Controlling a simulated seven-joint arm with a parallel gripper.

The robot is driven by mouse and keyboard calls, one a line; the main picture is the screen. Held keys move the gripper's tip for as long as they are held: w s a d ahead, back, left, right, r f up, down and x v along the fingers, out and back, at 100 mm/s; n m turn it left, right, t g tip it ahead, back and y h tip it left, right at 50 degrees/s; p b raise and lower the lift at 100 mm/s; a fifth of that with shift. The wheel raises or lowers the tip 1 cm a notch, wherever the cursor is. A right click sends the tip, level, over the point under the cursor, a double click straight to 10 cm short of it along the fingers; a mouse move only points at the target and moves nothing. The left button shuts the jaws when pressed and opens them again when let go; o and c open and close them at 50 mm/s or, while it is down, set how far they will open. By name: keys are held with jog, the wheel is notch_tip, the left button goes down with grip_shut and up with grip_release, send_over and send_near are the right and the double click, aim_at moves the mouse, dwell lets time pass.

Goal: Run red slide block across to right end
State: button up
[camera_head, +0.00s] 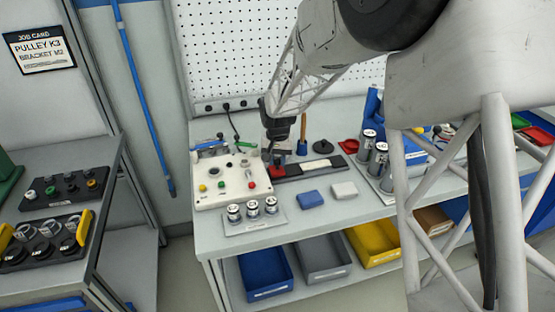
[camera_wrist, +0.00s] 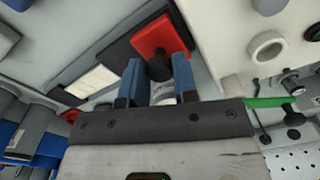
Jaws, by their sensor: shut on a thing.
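The red slide block (camera_head: 278,171) sits at the left end of a dark rail (camera_head: 341,161) on the workbench, close to the white control panel. In the wrist view the red block (camera_wrist: 151,36) carries a round black knob (camera_wrist: 160,69). My gripper (camera_head: 277,158) reaches down onto the block from above. In the wrist view its two blue fingers (camera_wrist: 159,66) stand on either side of the knob and are shut on it. The rail (camera_wrist: 121,48) runs away from the block with a white label strip (camera_wrist: 92,82) on it. The gripper hides part of the block in the head view.
The white control panel (camera_head: 211,197) with buttons stands left of the rail. In front lie a blue block (camera_head: 310,199), a pale block (camera_head: 344,190) and a plate of metal cylinders (camera_head: 253,221).

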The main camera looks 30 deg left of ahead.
grip_shut()
jog(key=shift+w, duration=0.1)
jog(key=w+d, duration=1.6)
jog(key=o, duration=0.7)
grip_release()
jog(key=shift+w+d, duration=0.1)
jog(key=shift+d, duration=0.05)
jog(key=shift+o, duration=1)
